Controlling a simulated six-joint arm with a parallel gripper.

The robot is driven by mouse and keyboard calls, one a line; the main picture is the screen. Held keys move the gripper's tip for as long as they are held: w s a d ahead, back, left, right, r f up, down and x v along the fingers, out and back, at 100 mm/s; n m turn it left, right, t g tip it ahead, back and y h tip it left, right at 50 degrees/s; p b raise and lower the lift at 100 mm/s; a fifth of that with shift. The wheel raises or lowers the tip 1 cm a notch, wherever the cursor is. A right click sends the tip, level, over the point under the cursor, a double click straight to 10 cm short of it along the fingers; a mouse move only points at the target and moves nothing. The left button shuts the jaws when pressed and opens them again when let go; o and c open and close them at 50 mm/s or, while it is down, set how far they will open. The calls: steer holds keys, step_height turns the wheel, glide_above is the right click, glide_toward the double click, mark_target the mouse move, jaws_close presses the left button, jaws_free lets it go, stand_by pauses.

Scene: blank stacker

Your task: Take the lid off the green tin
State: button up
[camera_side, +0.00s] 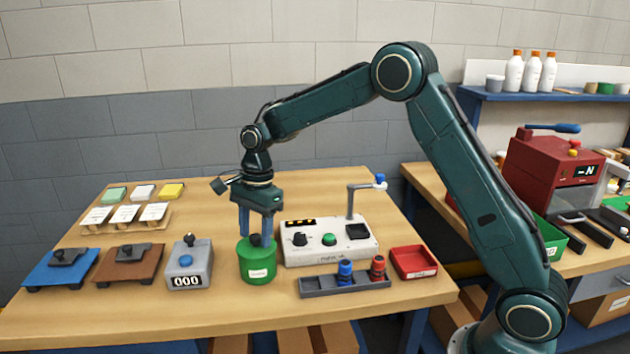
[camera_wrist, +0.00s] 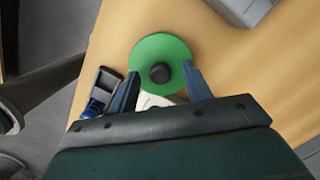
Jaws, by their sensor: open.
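The green tin (camera_side: 258,268) stands upright on the wooden table with a pale label on its front. Its green lid (camera_wrist: 162,52) is on top and has a dark round knob (camera_wrist: 160,73) in the middle. My gripper (camera_side: 256,240) points straight down over the lid, with its blue fingers on either side of the knob. In the wrist view my gripper (camera_wrist: 160,78) is open, with the knob between the fingertips and a gap on each side. The side view does not show clearly whether the fingertips touch the lid.
A grey counter box (camera_side: 189,266) stands left of the tin. A white control panel (camera_side: 330,241) is close behind right. A grey rack (camera_side: 318,286) with blue and red pieces and a red tray (camera_side: 414,262) are to the right.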

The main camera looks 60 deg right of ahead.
mark_target(256, 235)
steer(key=shift+c, duration=0.4)
jaws_close()
steer(key=shift+r, duration=0.15)
step_height(256, 235, up, 10)
stand_by(0.7)
